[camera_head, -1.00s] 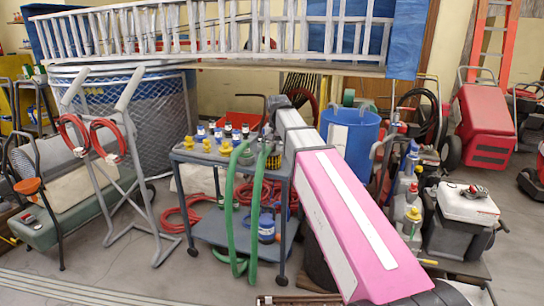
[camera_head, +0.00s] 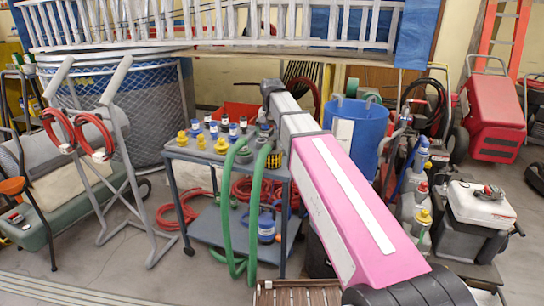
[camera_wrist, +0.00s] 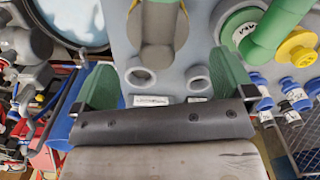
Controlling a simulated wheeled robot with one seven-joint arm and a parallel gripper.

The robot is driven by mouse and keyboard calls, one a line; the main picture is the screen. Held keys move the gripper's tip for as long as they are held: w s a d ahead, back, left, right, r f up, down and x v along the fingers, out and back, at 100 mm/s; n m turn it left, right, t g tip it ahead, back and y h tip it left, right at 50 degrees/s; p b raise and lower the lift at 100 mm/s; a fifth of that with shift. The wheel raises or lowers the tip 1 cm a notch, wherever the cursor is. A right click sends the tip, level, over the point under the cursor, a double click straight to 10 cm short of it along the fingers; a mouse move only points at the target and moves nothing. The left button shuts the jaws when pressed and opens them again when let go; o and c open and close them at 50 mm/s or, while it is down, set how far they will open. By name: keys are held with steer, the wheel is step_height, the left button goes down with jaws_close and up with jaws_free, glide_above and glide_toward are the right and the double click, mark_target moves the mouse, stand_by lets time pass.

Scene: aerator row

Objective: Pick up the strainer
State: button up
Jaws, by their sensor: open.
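I cannot tell for sure which thing is the strainer. A yellow-brown cylinder (camera_wrist: 158,28) in a grey holder stands ahead of my jaws in the wrist view, its upper part cut off by the frame edge. My gripper (camera_wrist: 165,82) is open, its two green fingers apart, with nothing held between them. Two grey rings (camera_wrist: 198,77) and a white label show between the fingers. In the head view, my arm reaches to the right side of the grey cart (camera_head: 210,153), and the gripper end is mostly hidden there.
Green hoses (camera_head: 227,200) hang over the cart's front. Yellow fittings (camera_head: 201,142) and blue bottles (camera_head: 214,130) stand on its top. A blue barrel (camera_head: 362,130) and grey bottles (camera_head: 422,222) stand right of my arm. A grey frame (camera_head: 117,160) stands left.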

mark_target(272, 147)
steer(key=shift+s+d+f, duration=0.1)
steer(key=shift+f, duration=1.55)
steer(key=shift+s+d+f, duration=0.1)
steer(key=shift+f, duration=1.5)
steer(key=c, duration=1)
